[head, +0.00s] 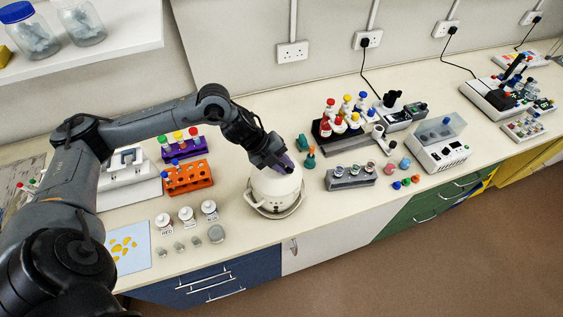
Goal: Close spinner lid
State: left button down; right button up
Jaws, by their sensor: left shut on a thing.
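The spinner (272,203) is a white, rounded machine near the front edge of the bench, with a light rim around its base. Its domed white lid (276,183) appears to be down over the body, though I cannot tell whether it is fully seated. My left gripper (284,164) reaches in from the left and is shut at the top of the lid, with a purple part showing at its fingers. The gripper hides the top of the lid and the exact grip. My right gripper is not in view.
Left of the spinner are an orange tube rack (187,178), a purple rack (182,147) and several small bottles (187,217). Right of it stand a grey rack (350,178) and a dark rack with coloured caps (338,130). Bare bench lies just right of the spinner.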

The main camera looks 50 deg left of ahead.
pick_arm(q)
jog(key=shift+s+a+f, duration=0.2)
jog(key=shift+a+f, duration=0.05)
jog(key=shift+f, duration=0.4)
jog(key=c, duration=1.3)
grip_release()
jog(key=o, duration=0.4)
jog(key=shift+w+d, duration=0.1)
jog(key=shift+c, duration=0.2)
jog(key=shift+a+r, duration=0.25)
jog(key=shift+r, duration=0.25)
jog(key=v, duration=0.3)
jog(key=b+v, duration=0.1)
jog(key=v, duration=0.3)
jog(key=shift+d+r, duration=0.1)
jog(key=shift+r, duration=0.3)
jog(key=shift+d+b+v, duration=0.2)
jog(key=shift+b+v, duration=0.2)
jog(key=shift+v, duration=1)
jog(key=shift+w+r, duration=0.15)
